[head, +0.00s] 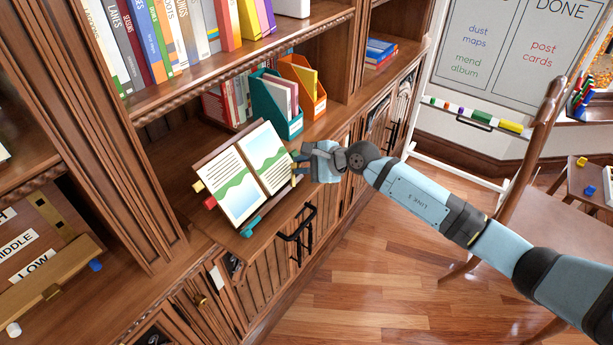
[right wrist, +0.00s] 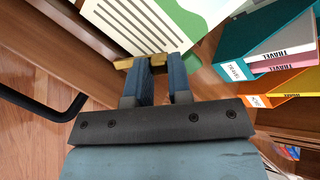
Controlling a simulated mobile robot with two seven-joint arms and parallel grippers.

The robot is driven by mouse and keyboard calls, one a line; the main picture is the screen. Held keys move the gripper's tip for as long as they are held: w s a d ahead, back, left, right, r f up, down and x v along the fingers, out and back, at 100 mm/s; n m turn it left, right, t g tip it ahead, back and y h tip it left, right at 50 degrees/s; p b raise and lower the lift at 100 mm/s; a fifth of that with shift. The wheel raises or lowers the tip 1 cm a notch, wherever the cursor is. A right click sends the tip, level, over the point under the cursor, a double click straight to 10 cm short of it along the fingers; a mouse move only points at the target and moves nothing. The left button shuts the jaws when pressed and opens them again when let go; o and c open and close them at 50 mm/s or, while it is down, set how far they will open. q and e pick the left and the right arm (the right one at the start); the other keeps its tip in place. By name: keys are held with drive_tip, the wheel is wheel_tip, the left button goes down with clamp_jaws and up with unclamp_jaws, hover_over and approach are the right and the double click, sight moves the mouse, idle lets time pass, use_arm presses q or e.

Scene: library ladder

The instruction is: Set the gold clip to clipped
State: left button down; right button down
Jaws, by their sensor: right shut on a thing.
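An open book (head: 243,172) with green and blue pictures rests tilted on a stand on the shelf ledge. The gold clip (right wrist: 125,63) is at the book's right edge. It also shows as a small gold spot in the head view (head: 299,171). My right gripper (head: 296,163) reaches in from the right to this edge. In the right wrist view its two blue fingers (right wrist: 160,64) are shut on the gold clip, which is partly hidden between them. My left gripper is not in view.
A teal magazine file (head: 270,103) and an orange one (head: 305,86) stand just behind the book. A yellow tab (head: 198,186) and a red one (head: 210,202) stick out at the book's left. Black cabinet handles (head: 299,232) project below the ledge. The floor in front is clear.

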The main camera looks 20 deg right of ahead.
drive_tip(key=n+b, duration=0.1)
drive_tip(key=a+n+b, duration=0.1)
drive_tip(key=n+b, duration=0.1)
drive_tip(key=shift+s+g, duration=0.1)
drive_tip(key=shift+g, duration=0.2)
drive_tip(key=n+b, duration=0.2)
drive_tip(key=b, duration=0.1)
drive_tip(key=shift+s+a+r, duration=0.15)
drive_tip(key=shift+s+a, duration=0.05)
drive_tip(key=shift+a, duration=0.2)
drive_tip(key=shift+a+r+n+g+b, duration=0.1)
drive_tip(key=shift+n+g+b, duration=0.2)
drive_tip(key=shift+n+b, duration=0.2)
drive_tip(key=shift+s+a+r+n+h+b, duration=0.1)
drive_tip(key=shift+s+a+n+h+b, duration=0.15)
drive_tip(key=shift+n+b, duration=0.35)
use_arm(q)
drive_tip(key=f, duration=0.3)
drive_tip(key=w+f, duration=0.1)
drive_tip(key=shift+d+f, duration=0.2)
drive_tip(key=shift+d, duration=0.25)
use_arm(e)
drive_tip(key=shift+r, duration=0.1)
drive_tip(key=c, duration=1)
unclamp_jaws()
drive_tip(key=shift+a, duration=0.1)
drive_tip(key=shift+c, duration=0.2)
